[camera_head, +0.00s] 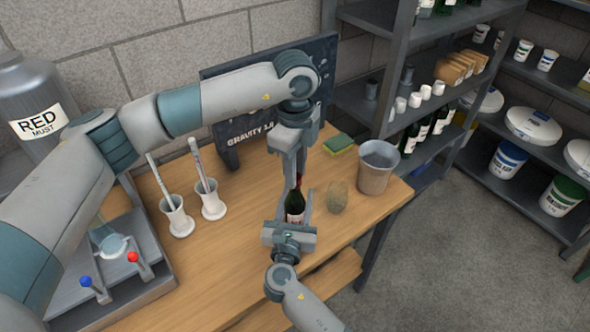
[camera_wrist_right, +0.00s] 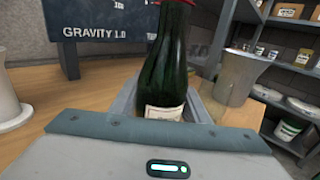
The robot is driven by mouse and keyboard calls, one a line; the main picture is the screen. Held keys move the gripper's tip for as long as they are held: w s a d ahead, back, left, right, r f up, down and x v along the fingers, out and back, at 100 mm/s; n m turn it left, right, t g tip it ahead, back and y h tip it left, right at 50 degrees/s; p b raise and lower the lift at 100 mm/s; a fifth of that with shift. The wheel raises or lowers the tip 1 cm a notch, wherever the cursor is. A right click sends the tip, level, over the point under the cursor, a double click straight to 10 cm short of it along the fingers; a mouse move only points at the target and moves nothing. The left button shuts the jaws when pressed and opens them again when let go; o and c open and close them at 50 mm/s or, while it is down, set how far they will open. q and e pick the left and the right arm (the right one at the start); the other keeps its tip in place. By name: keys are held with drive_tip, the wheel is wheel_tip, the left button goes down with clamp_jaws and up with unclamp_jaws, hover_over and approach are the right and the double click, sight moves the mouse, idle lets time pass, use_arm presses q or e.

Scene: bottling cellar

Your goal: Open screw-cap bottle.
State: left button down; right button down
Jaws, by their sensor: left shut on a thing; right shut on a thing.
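A dark green bottle (camera_head: 295,207) with a pale label and red top stands upright on the wooden bench. Its body fills the middle of the right wrist view (camera_wrist_right: 168,75), where the red top (camera_wrist_right: 205,3) is cut off by the upper edge. My left gripper (camera_head: 297,176) comes down from above and is shut on the bottle's red top. My right gripper (camera_head: 296,213) reaches in from the front and is shut on the lower body, one finger on each side. The fingers of my left gripper partly hide the cap.
A glass (camera_head: 337,197) and a grey bucket (camera_head: 376,168) stand right of the bottle. A yellow-green sponge (camera_head: 338,144) lies behind. Two white holders (camera_head: 178,217) with tubes stand left. A dark "GRAVITY 1.0" board (camera_head: 232,112) stands at the back. The bench's front edge is close.

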use_arm(q)
drive_tip(key=shift+r, duration=0.2)
idle(0.5)
drive_tip(key=shift+r, duration=0.35)
drive_tip(key=shift+r, duration=0.6)
drive_tip(key=shift+r, duration=2)
use_arm(e)
drive_tip(key=c, duration=0.9)
unclamp_jaws()
use_arm(q)
drive_tip(key=shift+f, duration=0.1)
use_arm(e)
drive_tip(key=shift+s, duration=0.15)
